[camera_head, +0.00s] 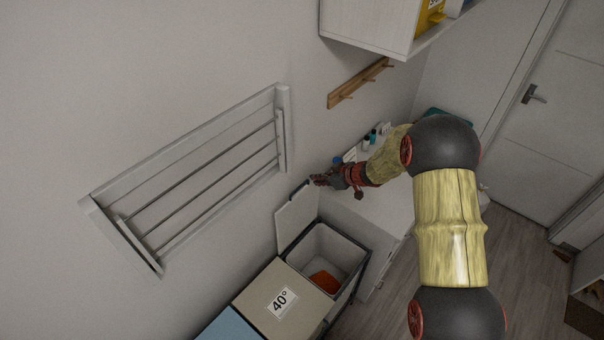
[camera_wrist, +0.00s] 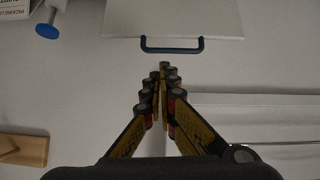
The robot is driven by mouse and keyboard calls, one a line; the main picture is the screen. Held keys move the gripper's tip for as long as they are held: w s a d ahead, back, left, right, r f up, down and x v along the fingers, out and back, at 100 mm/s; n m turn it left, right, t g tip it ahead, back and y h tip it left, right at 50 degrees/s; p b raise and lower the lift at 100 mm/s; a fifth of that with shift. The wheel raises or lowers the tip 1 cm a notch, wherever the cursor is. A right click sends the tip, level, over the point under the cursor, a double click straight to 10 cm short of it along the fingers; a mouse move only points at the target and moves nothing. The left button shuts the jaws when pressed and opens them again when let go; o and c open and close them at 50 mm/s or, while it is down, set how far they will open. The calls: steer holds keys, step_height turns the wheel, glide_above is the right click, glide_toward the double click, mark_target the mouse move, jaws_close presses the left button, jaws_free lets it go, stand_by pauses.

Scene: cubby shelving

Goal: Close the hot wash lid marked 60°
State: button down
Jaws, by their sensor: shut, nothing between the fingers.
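The open lid (camera_head: 297,217) is a pale panel standing raised at the back of an open bin (camera_head: 352,248), near the wall, in the head view. No 60° mark shows on the side I see. In the wrist view the lid (camera_wrist: 175,18) is at the top, with a dark blue bar handle (camera_wrist: 172,50) along its edge. An orange thing (camera_head: 324,282) lies in the bin. My gripper (camera_head: 315,181) is near the lid's upper edge; in the wrist view its fingertips (camera_wrist: 163,72) are together, just below the handle, with nothing between them. I cannot tell whether they touch it.
A closed beige lid marked 40° (camera_head: 265,302) and a blue lid (camera_head: 228,327) adjoin the bin. A white drying rack (camera_head: 200,175) is on the wall. A peg rail (camera_head: 357,84) and a cabinet (camera_head: 365,25) are above. Open floor (camera_head: 515,275) lies to the right.

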steer(key=a+p+x, duration=0.1)
steer(key=x, duration=0.9)
steer(key=shift+s+r, duration=0.25)
steer(key=shift+r, duration=0.2)
steer(key=shift+s, duration=0.1)
